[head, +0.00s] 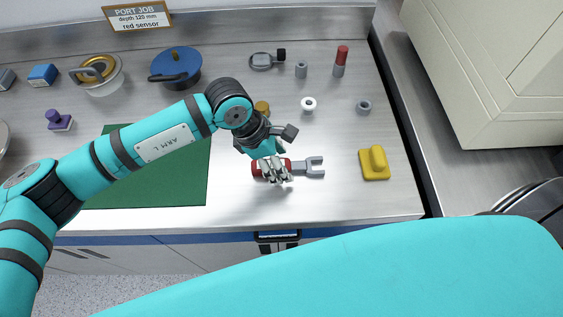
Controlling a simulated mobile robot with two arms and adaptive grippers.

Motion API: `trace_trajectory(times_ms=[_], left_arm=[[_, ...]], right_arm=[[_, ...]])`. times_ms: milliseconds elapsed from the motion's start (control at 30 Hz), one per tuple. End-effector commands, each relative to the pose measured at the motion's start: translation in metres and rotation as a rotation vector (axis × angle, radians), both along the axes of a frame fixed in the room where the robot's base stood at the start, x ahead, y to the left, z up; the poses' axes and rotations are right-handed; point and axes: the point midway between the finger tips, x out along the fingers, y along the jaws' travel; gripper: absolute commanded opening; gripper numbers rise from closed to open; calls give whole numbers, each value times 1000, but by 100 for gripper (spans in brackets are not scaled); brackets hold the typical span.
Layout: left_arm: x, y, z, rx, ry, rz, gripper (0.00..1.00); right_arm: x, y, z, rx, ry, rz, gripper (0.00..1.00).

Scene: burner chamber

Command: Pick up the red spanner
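The red spanner (314,167) lies on the steel worktop near its front edge, right of the green mat (150,183). Its grey open jaw points right, and parts of its red handle show on both sides of my gripper. My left gripper (276,177) points down over the handle, and its fingers hide the middle of it. Whether the fingers are apart or closed on the handle is too small to tell. My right gripper is not in view.
A yellow block with a handle (375,163) stands to the right. A white ring (308,104), grey cylinders (363,107), a red-topped cylinder (341,61) and a blue lidded pot (176,67) stand behind. A cream cabinet (490,70) borders the worktop's right side.

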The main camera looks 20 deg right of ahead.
Motion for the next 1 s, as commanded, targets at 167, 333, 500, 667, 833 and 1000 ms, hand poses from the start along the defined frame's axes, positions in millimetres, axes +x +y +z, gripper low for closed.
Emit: trace_trajectory(times_ms=[167,333,500,667,833,1000], left_arm=[[0,0,0,0,0,0,53],[0,0,0,0,0,0,31],[0,0,0,0,0,0,9],[0,0,0,0,0,0,0],[0,0,1,-1,-1,0,0],[0,0,1,-1,-1,0,0]], right_arm=[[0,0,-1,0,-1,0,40],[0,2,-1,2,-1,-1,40],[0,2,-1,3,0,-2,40],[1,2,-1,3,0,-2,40],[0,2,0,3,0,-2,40],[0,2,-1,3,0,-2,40]])
